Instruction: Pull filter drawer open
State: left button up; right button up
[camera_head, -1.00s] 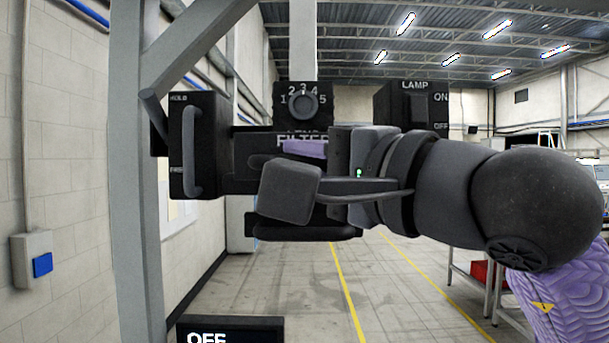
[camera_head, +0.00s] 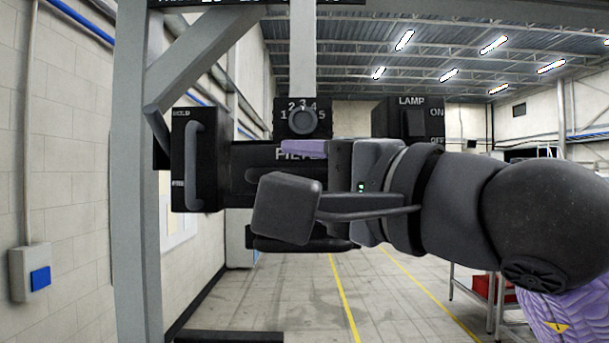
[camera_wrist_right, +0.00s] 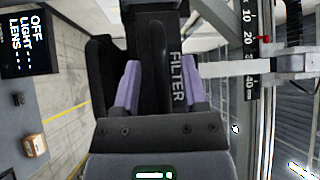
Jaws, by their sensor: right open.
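The filter drawer shows in the wrist view as a black front with a white FILTER label (camera_wrist_right: 177,77) and a raised dark handle (camera_wrist_right: 158,62). My right gripper (camera_wrist_right: 159,88) is open, with one purple finger on each side of the handle; whether either finger touches it I cannot tell. In the head view my right gripper (camera_head: 303,148) reaches in from the right, across the drawer. It hides most of the FILTER label (camera_head: 287,154) and the handle. My left gripper is not in view.
A HOLD handle block (camera_head: 195,160) stands left of the drawer, beside a grey frame post (camera_head: 135,220). A numbered knob (camera_head: 303,118) is just above, and a LAMP switch box (camera_head: 408,118) at upper right. The wrist view shows a display panel (camera_wrist_right: 28,42) reading OFF.

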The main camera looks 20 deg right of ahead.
jog(key=b+v, duration=0.3)
jog(key=v, duration=0.7)
jog(key=shift+b, duration=0.35)
